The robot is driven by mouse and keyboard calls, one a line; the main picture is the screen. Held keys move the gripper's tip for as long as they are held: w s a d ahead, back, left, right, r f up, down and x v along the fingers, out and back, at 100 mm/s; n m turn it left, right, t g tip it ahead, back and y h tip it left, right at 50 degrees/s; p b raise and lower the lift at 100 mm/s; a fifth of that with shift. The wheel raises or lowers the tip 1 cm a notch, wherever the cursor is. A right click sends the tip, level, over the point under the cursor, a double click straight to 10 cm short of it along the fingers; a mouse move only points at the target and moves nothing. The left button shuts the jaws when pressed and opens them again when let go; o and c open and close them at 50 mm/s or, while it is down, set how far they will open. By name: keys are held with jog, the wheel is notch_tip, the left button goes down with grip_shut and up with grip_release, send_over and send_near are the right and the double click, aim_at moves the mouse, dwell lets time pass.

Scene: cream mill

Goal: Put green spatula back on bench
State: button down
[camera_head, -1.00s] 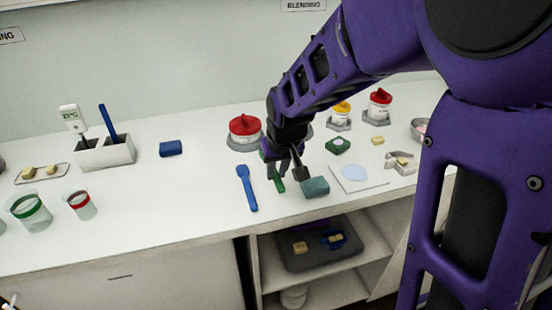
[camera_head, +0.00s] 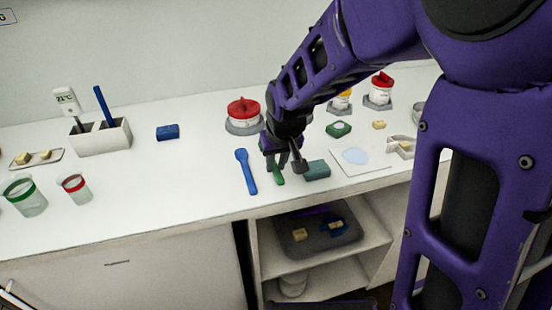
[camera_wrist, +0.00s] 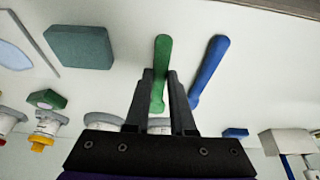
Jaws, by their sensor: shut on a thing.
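The green spatula (camera_head: 278,178) is between the fingers of my gripper (camera_head: 284,163), low over the white bench (camera_head: 200,190) near its front edge. In the wrist view the green spatula (camera_wrist: 161,60) runs lengthwise between the fingertips of my gripper (camera_wrist: 161,76), its rounded end pointing past them. My gripper is shut on it. Part of the spatula is hidden by the fingers. I cannot tell whether it touches the bench top.
A blue spatula (camera_head: 246,172) lies just left of the green one. A teal block (camera_head: 317,170) sits close on the right, with a white sheet (camera_head: 372,169) beyond. A red-lidded jar (camera_head: 243,113) stands behind. Bench space left of the blue spatula is clear.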

jog(key=shift+f, duration=0.15)
jog(key=shift+f+b, duration=0.3)
jog(key=shift+b, duration=0.05)
dwell(0.3)
jog(key=c, duration=0.7)
grip_release()
jog(key=shift+r, duration=0.1)
